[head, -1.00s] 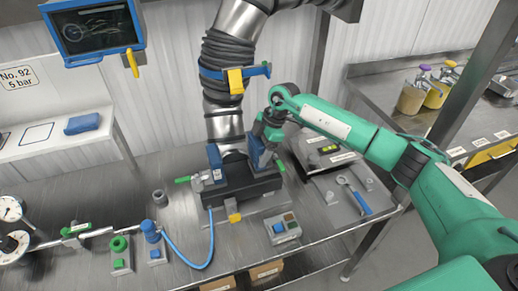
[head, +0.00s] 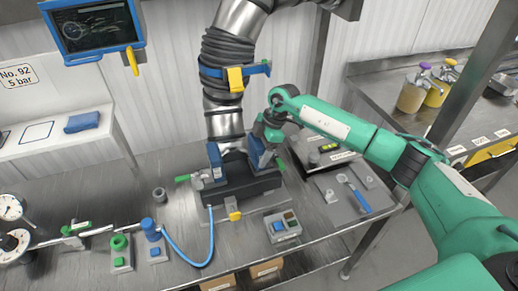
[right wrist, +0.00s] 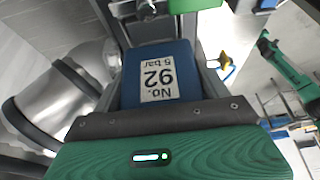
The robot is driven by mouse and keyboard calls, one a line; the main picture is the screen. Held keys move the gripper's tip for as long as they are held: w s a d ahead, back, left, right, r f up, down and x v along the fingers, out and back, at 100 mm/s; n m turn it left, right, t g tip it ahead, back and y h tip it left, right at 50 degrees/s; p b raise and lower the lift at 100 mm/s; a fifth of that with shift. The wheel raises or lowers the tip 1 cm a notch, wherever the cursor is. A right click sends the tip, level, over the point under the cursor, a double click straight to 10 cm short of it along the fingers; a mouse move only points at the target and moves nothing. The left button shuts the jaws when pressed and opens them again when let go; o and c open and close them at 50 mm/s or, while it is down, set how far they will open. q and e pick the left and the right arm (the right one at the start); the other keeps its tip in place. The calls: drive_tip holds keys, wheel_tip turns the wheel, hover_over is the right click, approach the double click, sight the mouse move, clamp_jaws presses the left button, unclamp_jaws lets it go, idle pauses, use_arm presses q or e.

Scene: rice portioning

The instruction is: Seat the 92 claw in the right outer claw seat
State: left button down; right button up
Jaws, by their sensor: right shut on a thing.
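My right gripper (head: 266,143) is at the right end of the black clamp base (head: 238,188), pointing down. It is shut on a blue claw (head: 257,154), which stands upright over the right side of the base. In the right wrist view this claw (right wrist: 187,60) carries a white label reading No. 92, 5 bar, seen upside down. I cannot tell whether its foot is fully down in the right seat; that contact is hidden. Another blue claw (head: 215,156) stands at the left end of the base. My left gripper is not in view.
A ribbed metal pipe (head: 224,85) with a blue and yellow strap rises behind the base. A blue hose (head: 190,258) and a green button box (head: 120,250) lie to the left. A grey control box (head: 282,227) and a tool tray (head: 335,205) are to the right.

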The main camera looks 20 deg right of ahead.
idle(0.3)
drive_tip(key=o, duration=1.5)
drive_tip(key=shift+r+p, duration=3.4)
drive_tip(key=shift+r, duration=1.1)
drive_tip(key=shift+a, duration=0.1)
